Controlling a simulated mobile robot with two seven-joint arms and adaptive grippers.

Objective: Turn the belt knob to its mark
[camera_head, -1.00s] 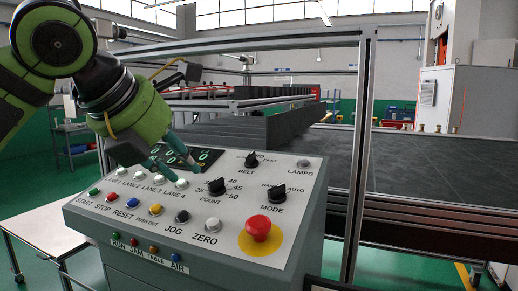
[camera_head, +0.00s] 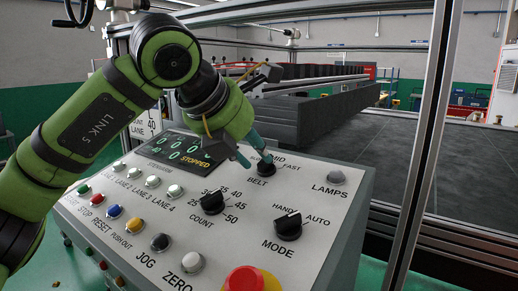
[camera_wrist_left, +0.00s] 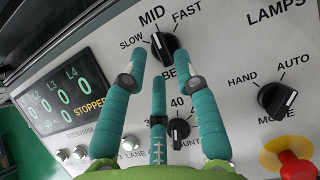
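The black belt knob (camera_head: 266,169) sits at the upper part of the sloped grey control panel (camera_head: 318,207), partly covered by a finger in the head view. In the left wrist view the belt knob (camera_wrist_left: 164,48) shows under the labels SLOW, MID and FAST. Its white line points up and left, about toward MID; the exact setting is hard to tell. My left gripper (camera_head: 256,160) is open, with teal fingers spread apart. In the wrist view its fingertips (camera_wrist_left: 160,66) are just below and to either side of the knob; contact is unclear. My right gripper is out of view.
The count knob (camera_head: 212,202), mode knob (camera_head: 288,226), lamps button (camera_head: 336,177) and red stop button (camera_head: 243,281) are close by. A display (camera_head: 180,148) reads STOPPED. Several coloured buttons line the panel's left. A metal frame post (camera_head: 428,150) stands at right.

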